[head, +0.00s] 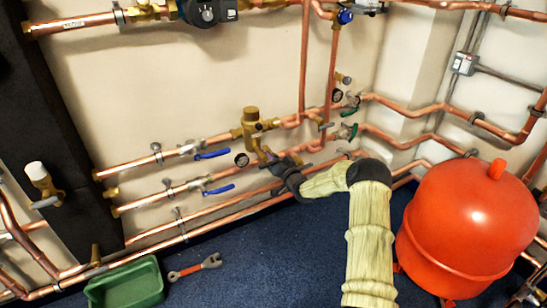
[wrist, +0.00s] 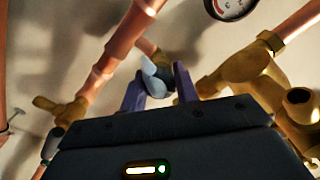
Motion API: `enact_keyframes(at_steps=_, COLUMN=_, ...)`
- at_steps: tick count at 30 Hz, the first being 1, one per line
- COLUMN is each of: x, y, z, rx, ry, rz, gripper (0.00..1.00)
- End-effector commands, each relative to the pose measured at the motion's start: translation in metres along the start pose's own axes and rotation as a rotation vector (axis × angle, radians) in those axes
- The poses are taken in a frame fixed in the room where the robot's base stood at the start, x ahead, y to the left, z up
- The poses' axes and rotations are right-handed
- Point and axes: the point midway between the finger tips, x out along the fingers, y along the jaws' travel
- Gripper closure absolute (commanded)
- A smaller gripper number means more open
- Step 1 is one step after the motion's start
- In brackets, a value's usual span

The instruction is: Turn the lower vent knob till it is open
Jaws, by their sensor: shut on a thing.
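In the wrist view, a small rounded grey-blue knob (wrist: 157,78) sits between the two purple fingers of my gripper (wrist: 159,90). The fingers are shut on its sides. Behind the knob are a copper pipe and brass fittings. In the head view, my gripper (head: 267,157) reaches left from the pale arm to the pipework just below an upright brass valve body (head: 252,122). The knob itself is hidden there by the gripper and fittings. I cannot tell from these views how far the knob is turned.
A red tank (head: 470,225) stands right of my arm. A green tray (head: 126,285) and a red-handled wrench (head: 195,267) lie on the blue floor. Copper pipes line the wall.

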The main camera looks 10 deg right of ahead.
Motion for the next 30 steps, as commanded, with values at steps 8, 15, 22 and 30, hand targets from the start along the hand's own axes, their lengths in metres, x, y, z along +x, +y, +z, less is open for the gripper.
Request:
enact_keyframes(at_steps=8, x=-0.0002, y=-0.0008, z=0.0, rx=-0.264, ry=-0.003, rz=0.0, gripper=0.92)
enact_keyframes(at_steps=15, x=-0.0003, y=-0.0004, z=0.0007, rx=-0.492, ry=-0.003, rz=0.0, gripper=0.92)
enact_keyframes(at_steps=22, x=-0.0004, y=0.0001, z=0.0009, rx=-0.711, ry=-0.004, rz=0.0, gripper=0.92)
enact_keyframes(at_steps=30, x=-0.0005, y=0.0004, z=0.0009, rx=-0.967, ry=-0.003, rz=0.0, gripper=0.92)
